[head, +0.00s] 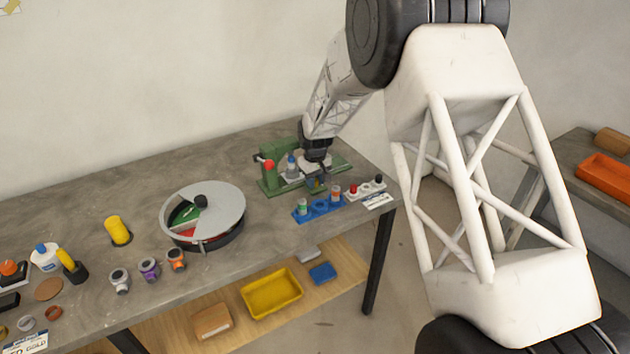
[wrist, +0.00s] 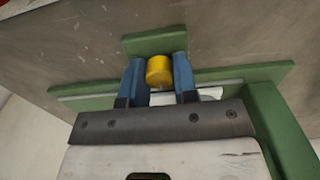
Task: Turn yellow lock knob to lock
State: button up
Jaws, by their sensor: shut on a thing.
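The yellow lock knob (wrist: 160,71) is a short round cylinder in the middle of the wrist view. My gripper (wrist: 159,66) has its blue fingers on either side of the knob and is shut on it. The green frame jig (wrist: 275,125) lies around and below the knob. In the head view the jig (head: 269,180) stands at the far right part of the bench, with my gripper (head: 316,172) low over its right part. The knob is mostly hidden there, and I cannot read its turn angle.
A blue holder (head: 318,208) and a white holder with small parts (head: 365,189) stand in front of the jig. A round grey-lidded sorter (head: 228,207) is to its left. A red knob (head: 268,164) rises on the jig's left side. The bench's right edge is close.

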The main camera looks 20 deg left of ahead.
jog(key=o, duration=0.9)
jog(key=shift+r, duration=0.2)
jog(key=shift+r, duration=3.75)
